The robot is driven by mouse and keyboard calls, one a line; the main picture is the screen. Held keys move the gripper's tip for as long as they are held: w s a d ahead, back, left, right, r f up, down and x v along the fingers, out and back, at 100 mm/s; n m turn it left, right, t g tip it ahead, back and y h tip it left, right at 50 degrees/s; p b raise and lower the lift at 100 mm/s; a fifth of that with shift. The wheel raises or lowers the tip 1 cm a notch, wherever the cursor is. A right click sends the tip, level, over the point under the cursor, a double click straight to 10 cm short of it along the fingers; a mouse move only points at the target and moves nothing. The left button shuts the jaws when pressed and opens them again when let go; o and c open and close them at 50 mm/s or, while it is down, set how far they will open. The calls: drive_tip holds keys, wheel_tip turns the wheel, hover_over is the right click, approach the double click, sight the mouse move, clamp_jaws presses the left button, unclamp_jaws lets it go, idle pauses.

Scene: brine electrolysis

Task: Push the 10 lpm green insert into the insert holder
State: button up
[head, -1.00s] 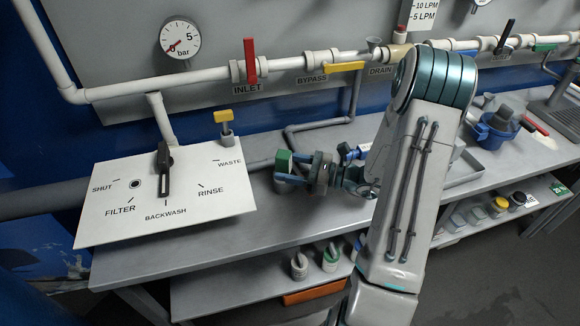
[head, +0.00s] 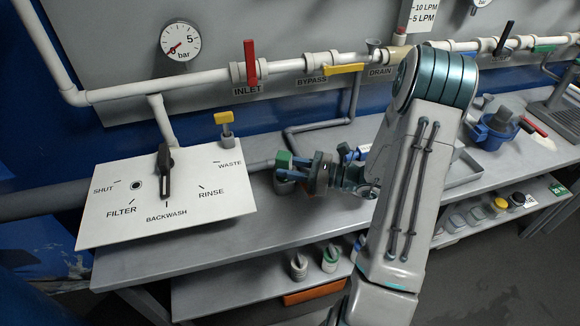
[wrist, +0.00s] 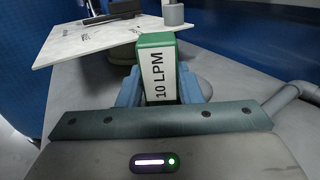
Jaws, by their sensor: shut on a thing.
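The green insert (wrist: 161,70) has a white "10 LPM" label and sits between the two blue fingers of my gripper (wrist: 158,88) in the wrist view. In the head view my gripper (head: 298,162) is low over the bench, shut on the green insert (head: 283,158). In the wrist view the fingers and insert hide most of this body.
The white valve panel (head: 120,210) with a black handle (head: 165,175) stands left of my gripper. A grey pipe (head: 320,127) runs behind. A blue housing (head: 493,128) and a grey tray (head: 466,168) are at the right. The front of the bench (head: 230,240) is clear.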

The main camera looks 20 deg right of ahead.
drive_tip(key=o, duration=1.3)
drive_tip(key=shift+c, duration=0.2)
drive_tip(key=shift+d, duration=0.1)
drive_tip(key=b+v, duration=0.1)
drive_tip(key=v, duration=1.2)
drive_tip(key=shift+s+d, duration=0.2)
drive_tip(key=shift+s, duration=0.05)
